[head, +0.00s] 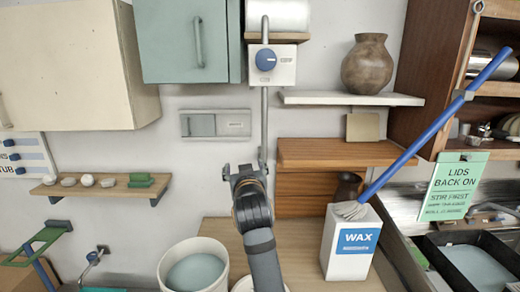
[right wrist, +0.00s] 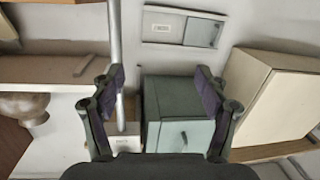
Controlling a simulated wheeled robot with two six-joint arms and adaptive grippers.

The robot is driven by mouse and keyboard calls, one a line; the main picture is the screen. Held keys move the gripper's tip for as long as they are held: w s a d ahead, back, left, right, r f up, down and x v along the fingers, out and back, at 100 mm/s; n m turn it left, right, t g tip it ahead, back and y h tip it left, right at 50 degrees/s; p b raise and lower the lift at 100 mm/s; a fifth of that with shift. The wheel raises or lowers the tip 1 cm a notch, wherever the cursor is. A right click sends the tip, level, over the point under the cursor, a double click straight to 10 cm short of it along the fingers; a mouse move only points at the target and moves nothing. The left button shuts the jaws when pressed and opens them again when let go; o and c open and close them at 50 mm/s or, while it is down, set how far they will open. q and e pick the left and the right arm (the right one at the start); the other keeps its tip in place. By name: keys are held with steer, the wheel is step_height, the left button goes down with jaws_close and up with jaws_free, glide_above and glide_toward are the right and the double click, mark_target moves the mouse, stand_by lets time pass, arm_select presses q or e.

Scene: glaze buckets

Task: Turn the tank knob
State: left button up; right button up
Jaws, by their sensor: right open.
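The tank knob (head: 266,60) is a round blue dial with a pale mark on a white box (head: 286,74), under the white tank (head: 278,14) at the top of the head view. A grey vertical pipe (head: 264,110) runs down from the box. My right gripper (head: 245,170) is below the box, near the pipe's lower part, apart from the knob. In the right wrist view, my right gripper (right wrist: 160,82) is open and empty. There the pipe (right wrist: 115,40) passes beside the left finger, and the box (right wrist: 127,143) is partly hidden. My left gripper is not in view.
A green cabinet (head: 183,42) is left of the box. A shelf (head: 350,98) with a brown pot (head: 367,64) is on the right. Below stand a glaze bucket (head: 194,246) and a WAX container (head: 350,245) holding a long blue-handled brush (head: 435,125).

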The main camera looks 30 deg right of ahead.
steer(key=s+d+r+m+t+h, duration=0.1)
steer(key=s+r+m+t+h, duration=0.15)
steer(key=r, duration=1.45)
steer(key=m+h+p, duration=0.1)
steer(key=m+h, duration=0.2)
glide_toward(265, 61)
steer(key=p+x, duration=0.5)
steer(key=x, duration=0.5)
steer(key=shift+s+d+r+p, duration=0.15)
steer(key=shift+r+p, duration=0.05)
steer(key=shift+p, duration=0.1)
steer(key=shift+w+d, duration=0.1)
steer(key=shift+w, duration=0.25)
arm_select(q)
step_height(265, 61, up, 7)
steer(key=w, duration=0.1)
steer(key=shift+d, duration=0.2)
